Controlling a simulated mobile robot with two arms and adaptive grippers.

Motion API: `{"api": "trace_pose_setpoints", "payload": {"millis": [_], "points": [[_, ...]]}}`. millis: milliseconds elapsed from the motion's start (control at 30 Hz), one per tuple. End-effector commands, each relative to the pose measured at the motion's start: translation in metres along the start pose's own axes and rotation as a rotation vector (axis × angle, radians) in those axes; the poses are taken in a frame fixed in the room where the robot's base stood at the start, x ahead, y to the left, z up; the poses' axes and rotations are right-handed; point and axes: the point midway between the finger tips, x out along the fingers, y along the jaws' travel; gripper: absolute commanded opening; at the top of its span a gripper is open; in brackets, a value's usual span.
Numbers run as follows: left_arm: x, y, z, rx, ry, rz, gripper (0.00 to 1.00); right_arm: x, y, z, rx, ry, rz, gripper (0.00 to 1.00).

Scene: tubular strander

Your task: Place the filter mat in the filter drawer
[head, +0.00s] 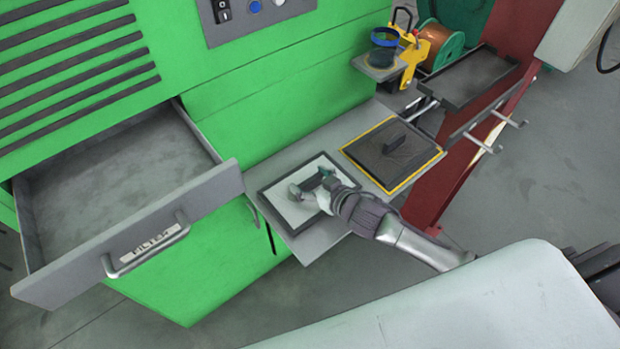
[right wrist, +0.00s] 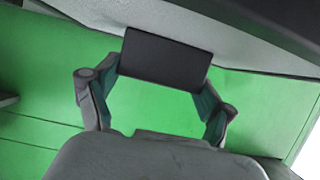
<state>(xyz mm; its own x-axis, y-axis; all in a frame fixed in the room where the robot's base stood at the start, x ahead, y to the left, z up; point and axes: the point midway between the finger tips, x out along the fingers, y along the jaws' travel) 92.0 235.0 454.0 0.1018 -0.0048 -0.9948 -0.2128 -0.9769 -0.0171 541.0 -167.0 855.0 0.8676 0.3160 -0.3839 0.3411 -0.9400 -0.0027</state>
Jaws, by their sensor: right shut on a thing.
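The filter mat (head: 291,211), a white pad in a dark frame, appears to lie on the near part of a grey shelf; I cannot tell whether it touches. My right gripper (head: 312,189) is over it, shut on its dark grip block. In the right wrist view this block (right wrist: 165,58) sits between the two fingers, against the pale mat. The filter drawer (head: 120,165) is pulled out at the left of the head view, empty, with a FILTER label (head: 151,244) and a bar handle on its front. My left gripper is not in view.
A dark panel with a yellow edge (head: 392,154) and a handle lies further along the grey shelf (head: 318,243). A red post (head: 459,165) with a dark tray (head: 468,78) and hooks stands at the right. The drawer's right wall and front stand between mat and drawer interior.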

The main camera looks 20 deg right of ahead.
Motion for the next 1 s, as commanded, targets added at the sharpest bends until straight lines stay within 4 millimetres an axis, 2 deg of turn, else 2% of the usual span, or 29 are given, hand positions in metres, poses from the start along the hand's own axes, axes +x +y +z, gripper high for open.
{"api": "trace_pose_setpoints", "payload": {"millis": [267, 300, 400, 800, 867, 1000], "points": [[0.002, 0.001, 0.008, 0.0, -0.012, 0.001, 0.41, 0.001, 0.0, 0.002, 0.0, 0.001, 0.0, 0.44], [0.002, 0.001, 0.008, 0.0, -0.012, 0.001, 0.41, 0.001, 0.0, 0.003, 0.0, 0.001, 0.0, 0.84], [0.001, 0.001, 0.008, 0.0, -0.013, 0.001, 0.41, 0.001, 0.0, 0.002, -0.001, 0.001, 0.0, 1.0], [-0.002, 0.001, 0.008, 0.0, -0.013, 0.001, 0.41, -0.001, 0.001, -0.003, -0.001, 0.001, 0.001, 1.0], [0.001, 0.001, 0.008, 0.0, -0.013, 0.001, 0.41, -0.007, 0.0, 0.0, -0.001, 0.0, 0.0, 1.0], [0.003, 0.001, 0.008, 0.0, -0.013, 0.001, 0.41, -0.032, 0.0, 0.001, -0.002, -0.001, 0.0, 1.0]]}}
